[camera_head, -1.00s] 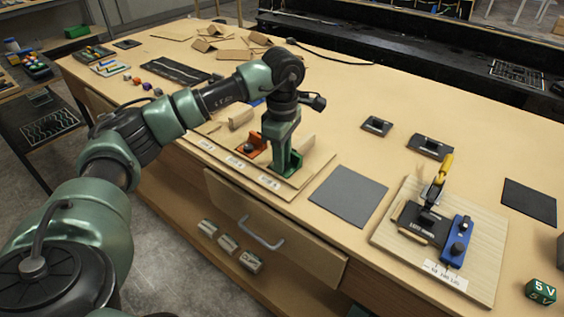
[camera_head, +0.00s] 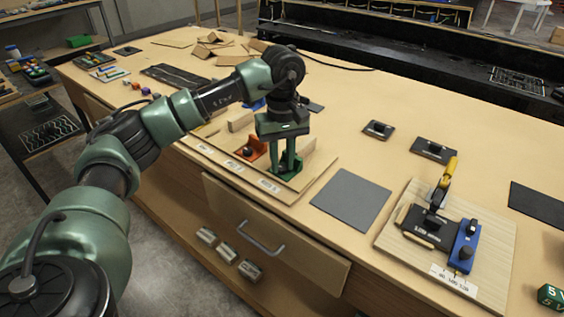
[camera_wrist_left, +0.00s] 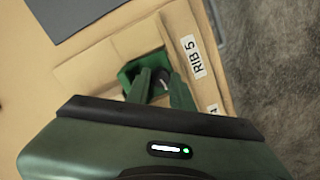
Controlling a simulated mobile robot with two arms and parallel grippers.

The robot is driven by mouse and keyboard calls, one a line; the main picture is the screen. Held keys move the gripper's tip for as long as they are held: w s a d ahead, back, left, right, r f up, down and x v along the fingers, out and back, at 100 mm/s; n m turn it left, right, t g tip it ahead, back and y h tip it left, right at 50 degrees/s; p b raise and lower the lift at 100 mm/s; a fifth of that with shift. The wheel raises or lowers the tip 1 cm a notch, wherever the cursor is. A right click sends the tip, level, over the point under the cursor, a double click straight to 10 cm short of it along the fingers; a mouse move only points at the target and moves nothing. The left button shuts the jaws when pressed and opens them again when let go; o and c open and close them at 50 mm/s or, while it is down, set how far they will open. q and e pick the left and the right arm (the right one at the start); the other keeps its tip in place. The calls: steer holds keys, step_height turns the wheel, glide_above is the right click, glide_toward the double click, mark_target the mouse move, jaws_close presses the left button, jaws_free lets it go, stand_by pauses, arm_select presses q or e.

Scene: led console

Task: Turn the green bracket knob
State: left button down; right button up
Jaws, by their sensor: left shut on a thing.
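The green bracket (camera_head: 292,170) sits at the right end of the wooden board on the table. It also shows in the left wrist view (camera_wrist_left: 127,74). My left gripper (camera_head: 287,165) points down over it, with its fingers inside the bracket. In the left wrist view the fingers (camera_wrist_left: 160,92) are shut on a dark knob (camera_wrist_left: 158,88), which is mostly hidden between them. An orange bracket (camera_head: 251,148) with a dark knob stands just left of the green one. My right gripper is not in view.
A grey mat (camera_head: 350,198) lies right of the board. Farther right is a wooden panel (camera_head: 405,257) with a yellow-handled clamp (camera_head: 446,178) and a blue block (camera_head: 465,246). A drawer with a handle (camera_head: 260,238) is below the table's front edge.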

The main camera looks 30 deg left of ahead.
mark_target(282, 167)
arm_select(q)
steer(key=shift+w+r+m, duration=0.2)
steer(key=shift+r+m, duration=0.1)
steer(key=shift+m, duration=0.7)
stand_by(0.4)
steer(key=c, duration=1.5)
jaws_free()
steer(key=shift+c, duration=0.2)
steer(key=shift+o, duration=0.2)
steer(key=shift+s, duration=0.15)
steer(key=shift+f, duration=0.1)
step_height(282, 167, up, 8)
steer(key=b, duration=0.1)
steer(key=shift+f, duration=0.15)
